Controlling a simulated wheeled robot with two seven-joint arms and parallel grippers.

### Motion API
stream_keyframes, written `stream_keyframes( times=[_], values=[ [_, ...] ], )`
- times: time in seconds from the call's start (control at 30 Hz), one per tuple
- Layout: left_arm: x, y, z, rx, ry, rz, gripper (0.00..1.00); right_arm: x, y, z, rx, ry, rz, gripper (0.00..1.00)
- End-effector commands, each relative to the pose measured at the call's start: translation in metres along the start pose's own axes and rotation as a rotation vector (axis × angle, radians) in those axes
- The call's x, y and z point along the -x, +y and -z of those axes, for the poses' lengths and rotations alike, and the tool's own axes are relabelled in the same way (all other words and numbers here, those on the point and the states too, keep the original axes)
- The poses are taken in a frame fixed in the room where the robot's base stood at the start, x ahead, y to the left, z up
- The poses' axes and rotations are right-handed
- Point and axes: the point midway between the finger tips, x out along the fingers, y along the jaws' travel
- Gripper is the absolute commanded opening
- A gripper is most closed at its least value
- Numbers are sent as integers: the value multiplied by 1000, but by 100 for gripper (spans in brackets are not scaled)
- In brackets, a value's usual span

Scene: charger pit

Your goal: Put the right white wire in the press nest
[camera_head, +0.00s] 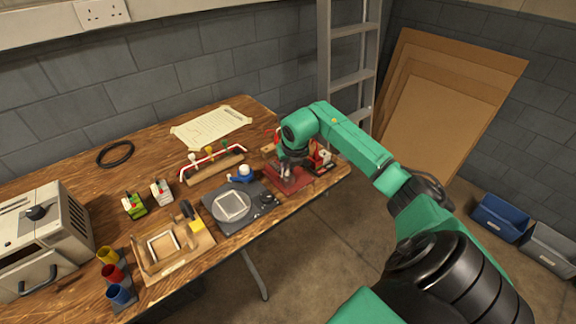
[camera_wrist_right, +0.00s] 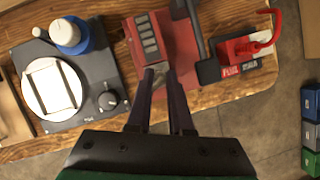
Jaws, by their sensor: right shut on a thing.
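My right gripper (camera_wrist_right: 162,72) is over the red press (camera_wrist_right: 176,42) at the right part of the bench. Its fingers are close together on a small pale piece between the tips, which I take to be the right white wire; most of it is hidden. In the head view the right gripper (camera_head: 287,180) is low over the red press base (camera_head: 276,178). The wrist view shows a grey slotted panel (camera_wrist_right: 148,38) on the press just beyond the fingertips. I cannot tell whether the piece touches the nest. My left gripper is not in view.
A wooden rack (camera_head: 214,168) with coloured wires stands left of the press. A red lever tool (camera_wrist_right: 240,48) stands right of the press, near the bench edge.

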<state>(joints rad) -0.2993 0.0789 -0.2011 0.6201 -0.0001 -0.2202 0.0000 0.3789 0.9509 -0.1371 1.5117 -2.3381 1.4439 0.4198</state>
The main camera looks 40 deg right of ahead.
Motion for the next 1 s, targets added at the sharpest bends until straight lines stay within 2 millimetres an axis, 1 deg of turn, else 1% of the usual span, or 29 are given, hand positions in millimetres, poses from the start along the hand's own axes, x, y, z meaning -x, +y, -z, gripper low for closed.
stream_keyframes(
  times=[1.0],
  values=[
    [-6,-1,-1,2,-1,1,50,-6,0,3,0,0,1,0]
  ],
)
